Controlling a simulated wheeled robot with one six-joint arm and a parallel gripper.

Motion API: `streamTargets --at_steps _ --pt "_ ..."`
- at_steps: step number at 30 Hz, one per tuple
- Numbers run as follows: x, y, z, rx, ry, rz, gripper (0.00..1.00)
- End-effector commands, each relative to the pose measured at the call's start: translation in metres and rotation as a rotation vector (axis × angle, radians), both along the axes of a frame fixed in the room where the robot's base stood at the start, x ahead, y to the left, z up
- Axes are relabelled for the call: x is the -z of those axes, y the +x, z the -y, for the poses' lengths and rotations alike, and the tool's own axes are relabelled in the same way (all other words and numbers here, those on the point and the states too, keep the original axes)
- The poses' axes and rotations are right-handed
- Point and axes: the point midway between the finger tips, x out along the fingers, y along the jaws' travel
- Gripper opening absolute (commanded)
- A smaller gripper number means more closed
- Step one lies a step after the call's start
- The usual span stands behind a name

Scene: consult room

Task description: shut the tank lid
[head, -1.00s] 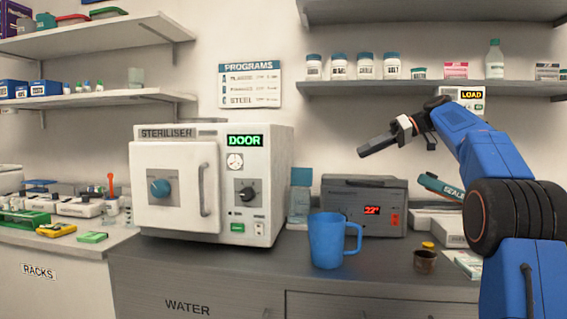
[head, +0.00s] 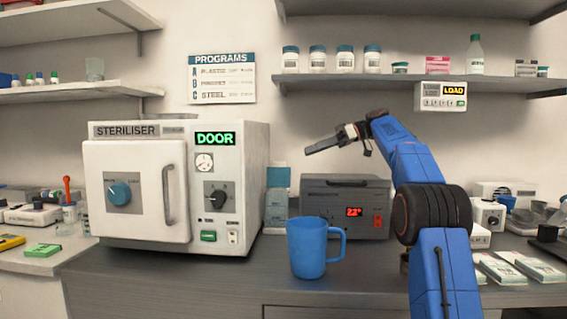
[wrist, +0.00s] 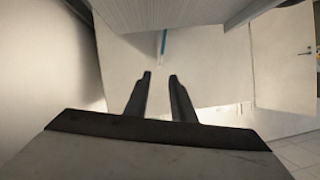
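The white steriliser (head: 135,190) stands on the counter at left in the head view, its front door shut and its display reading DOOR. A thin grey piece (head: 168,117) shows at the top back of the steriliser; I cannot tell whether it is the tank lid or how it lies. My gripper (head: 322,144) is raised above the grey heat sealer, pointing left, to the right of the steriliser and touching nothing. The wrist view shows its two dark fingers (wrist: 160,76) apart with nothing between them.
A blue mug (head: 307,248) stands on the counter right of the steriliser, before the grey sealer (head: 345,200). A shelf with jars (head: 420,85) hangs above my arm. White packs (head: 515,267) lie at right.

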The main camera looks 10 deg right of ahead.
Motion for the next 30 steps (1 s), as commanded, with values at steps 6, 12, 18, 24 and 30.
streamTargets --at_steps 6,12,18,24,30 --pt "0.014 0.007 -0.037 -0.002 0.000 -0.001 0.23" --pt "0.027 0.013 -0.068 -0.003 0.000 0.000 0.23" --pt "0.037 0.019 -0.091 -0.001 -0.001 -0.001 0.23" --pt "0.041 0.021 -0.101 0.000 -0.001 0.000 0.23" --pt "0.041 0.021 -0.102 0.001 -0.001 0.000 0.23"
